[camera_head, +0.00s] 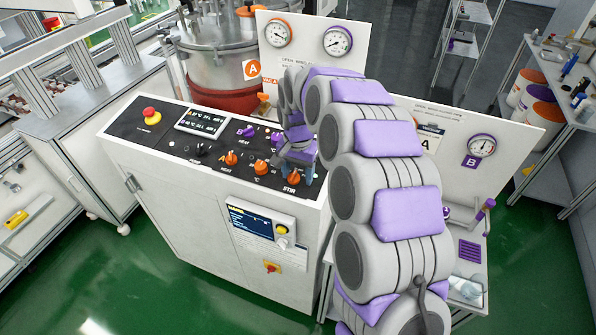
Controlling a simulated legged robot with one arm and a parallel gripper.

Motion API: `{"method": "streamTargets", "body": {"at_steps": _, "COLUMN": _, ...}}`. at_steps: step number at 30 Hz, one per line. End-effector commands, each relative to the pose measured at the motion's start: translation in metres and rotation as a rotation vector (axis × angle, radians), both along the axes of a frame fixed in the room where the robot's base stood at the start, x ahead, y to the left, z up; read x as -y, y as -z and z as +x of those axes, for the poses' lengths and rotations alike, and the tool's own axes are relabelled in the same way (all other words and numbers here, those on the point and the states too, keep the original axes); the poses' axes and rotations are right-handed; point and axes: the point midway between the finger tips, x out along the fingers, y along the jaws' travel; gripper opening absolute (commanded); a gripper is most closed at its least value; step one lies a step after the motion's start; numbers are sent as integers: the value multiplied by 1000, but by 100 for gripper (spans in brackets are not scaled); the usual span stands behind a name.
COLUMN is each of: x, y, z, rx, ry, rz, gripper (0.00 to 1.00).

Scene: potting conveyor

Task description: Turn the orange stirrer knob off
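The orange stirrer knob (293,177) is at the right end of the orange row on the black panel, above the STIR label. Its pointer angle is too small to read. Two more orange knobs, the heat knob (231,158) and the temperature knob (262,167), sit to its left. My gripper (303,172) points down over the right end of the panel, right at or just above the stirrer knob. I cannot tell whether it touches the knob or how wide its fingers are. My arm and gripper hide part of the purple row behind.
Purple knobs (247,132) stand behind the orange row. A red emergency button (150,112) and a display (202,122) are on the left of the panel. A metal vessel (218,60) and a gauge board (309,38) rise behind. Green floor lies open in front.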

Motion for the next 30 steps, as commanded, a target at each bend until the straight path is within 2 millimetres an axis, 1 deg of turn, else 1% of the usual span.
{"method": "streamTargets", "body": {"at_steps": 1, "x": -1, "y": -1, "z": 0, "rx": 1, "ry": -2, "rz": -3, "gripper": 50}}
{"method": "streamTargets", "body": {"at_steps": 5, "x": -3, "y": -1, "z": -1, "rx": 3, "ry": -2, "rz": -6, "gripper": 37}}
{"method": "streamTargets", "body": {"at_steps": 12, "x": -1, "y": -3, "z": 0, "rx": 6, "ry": -2, "rz": 0, "gripper": 14}}
{"method": "streamTargets", "body": {"at_steps": 15, "x": -1, "y": -3, "z": 0, "rx": 8, "ry": -3, "rz": 0, "gripper": 6}}
{"method": "streamTargets", "body": {"at_steps": 30, "x": -1, "y": -6, "z": 1, "rx": 12, "ry": -10, "rz": -1, "gripper": 6}}
